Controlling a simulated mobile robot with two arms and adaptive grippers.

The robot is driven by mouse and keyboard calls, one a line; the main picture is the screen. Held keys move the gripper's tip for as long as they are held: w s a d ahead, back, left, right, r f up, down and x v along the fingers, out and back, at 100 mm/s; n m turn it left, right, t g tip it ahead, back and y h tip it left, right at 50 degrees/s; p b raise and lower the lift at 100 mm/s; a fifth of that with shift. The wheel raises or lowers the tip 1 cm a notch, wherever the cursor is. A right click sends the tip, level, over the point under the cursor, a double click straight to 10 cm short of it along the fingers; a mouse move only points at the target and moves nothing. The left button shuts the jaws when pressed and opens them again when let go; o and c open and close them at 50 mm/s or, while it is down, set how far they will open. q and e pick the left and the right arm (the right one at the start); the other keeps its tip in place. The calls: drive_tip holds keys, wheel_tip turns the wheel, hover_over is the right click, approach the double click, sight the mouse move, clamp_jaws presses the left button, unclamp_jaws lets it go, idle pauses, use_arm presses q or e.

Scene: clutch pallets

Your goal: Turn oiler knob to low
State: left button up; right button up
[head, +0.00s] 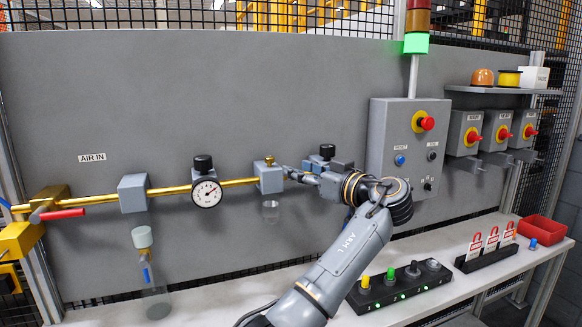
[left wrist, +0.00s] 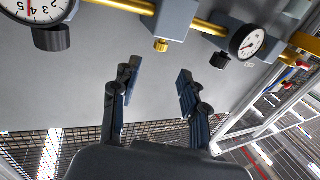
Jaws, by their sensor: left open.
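The oiler is a grey block (head: 270,179) on the brass pipe, with a small brass knob (head: 269,160) on top and a clear bowl (head: 270,210) below. In the left wrist view, which is upside down, the brass knob (left wrist: 161,45) sticks out of the grey block (left wrist: 174,18). My left gripper (head: 300,174) is just right of the oiler block in the head view. In the left wrist view its two fingers (left wrist: 160,74) are apart and empty, with the knob ahead of the gap, not between them. The knob's setting marks cannot be read.
A dial gauge (head: 206,193) with a black knob (head: 202,164) sits left of the oiler. Another black knob (head: 327,151) is behind my left arm. A red-handled valve (head: 62,214) is far left, and a control box (head: 402,150) right.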

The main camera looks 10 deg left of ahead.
use_arm(q)
drive_tip(key=shift+s+d, duration=0.1)
drive_tip(key=shift+d, duration=0.05)
drive_tip(key=m+t+h+p, duration=0.75)
drive_tip(key=h+p, duration=0.35)
drive_tip(key=p, duration=0.4)
approach(269, 159)
drive_tip(key=shift+m+g, duration=0.25)
drive_tip(key=shift+m, duration=0.1)
drive_tip(key=p+x, duration=0.1)
drive_tip(key=x, duration=0.2)
drive_tip(key=p+x, duration=0.1)
drive_tip(key=x, duration=0.2)
drive_tip(key=p+x, duration=0.2)
drive_tip(key=x, duration=0.2)
drive_tip(key=shift+r, duration=0.25)
drive_tip(key=shift+w+f, duration=0.1)
drive_tip(key=shift+w, duration=0.45)
clamp_jaws()
